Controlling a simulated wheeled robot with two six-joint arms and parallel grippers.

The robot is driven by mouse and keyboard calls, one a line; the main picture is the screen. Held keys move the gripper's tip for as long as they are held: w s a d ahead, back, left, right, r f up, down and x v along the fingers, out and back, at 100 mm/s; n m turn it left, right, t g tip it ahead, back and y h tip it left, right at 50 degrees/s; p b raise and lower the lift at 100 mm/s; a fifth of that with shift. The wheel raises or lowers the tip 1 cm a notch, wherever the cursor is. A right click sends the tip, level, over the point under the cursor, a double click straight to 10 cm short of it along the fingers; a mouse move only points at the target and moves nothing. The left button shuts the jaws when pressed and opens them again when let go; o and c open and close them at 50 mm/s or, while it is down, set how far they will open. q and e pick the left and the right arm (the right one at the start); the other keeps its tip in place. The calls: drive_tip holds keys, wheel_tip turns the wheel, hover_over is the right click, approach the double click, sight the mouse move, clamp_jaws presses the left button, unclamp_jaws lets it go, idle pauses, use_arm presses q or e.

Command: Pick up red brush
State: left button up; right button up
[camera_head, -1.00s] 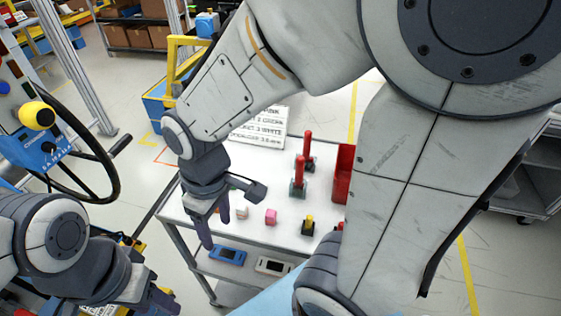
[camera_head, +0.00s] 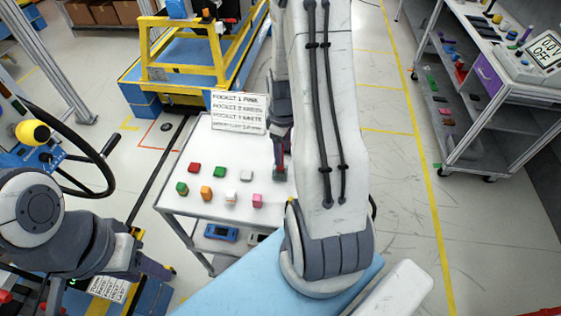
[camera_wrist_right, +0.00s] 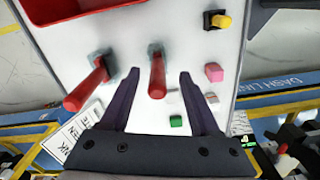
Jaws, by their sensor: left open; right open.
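In the right wrist view, one red brush (camera_wrist_right: 157,76) with an upright red handle in a grey-green base shows between the fingers of my right gripper (camera_wrist_right: 160,73). The gripper is open and not closed on the handle; I cannot tell how deep the handle sits between the fingers. A second red brush (camera_wrist_right: 88,88) stands to the left, outside the fingers. In the head view my right arm hides both brushes, and the right gripper (camera_head: 282,170) points down over the table. My left gripper (camera_head: 152,268) is at the lower left, away from the table.
The white table (camera_head: 180,203) carries several small coloured blocks, such as a pink block (camera_head: 258,201), and a printed sign (camera_head: 238,112). A red bin (camera_wrist_right: 75,10) and a yellow-handled item (camera_wrist_right: 218,20) stand close to the brushes. A steering wheel (camera_head: 105,180) is at the left.

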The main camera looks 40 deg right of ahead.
drive_tip(key=f+p, duration=0.1)
drive_tip(key=f, duration=0.1)
drive_tip(key=w+f+p, duration=0.1)
drive_tip(key=f, duration=0.2)
drive_tip(key=shift+a, duration=0.1)
drive_tip(key=shift+f, duration=0.25)
clamp_jaws()
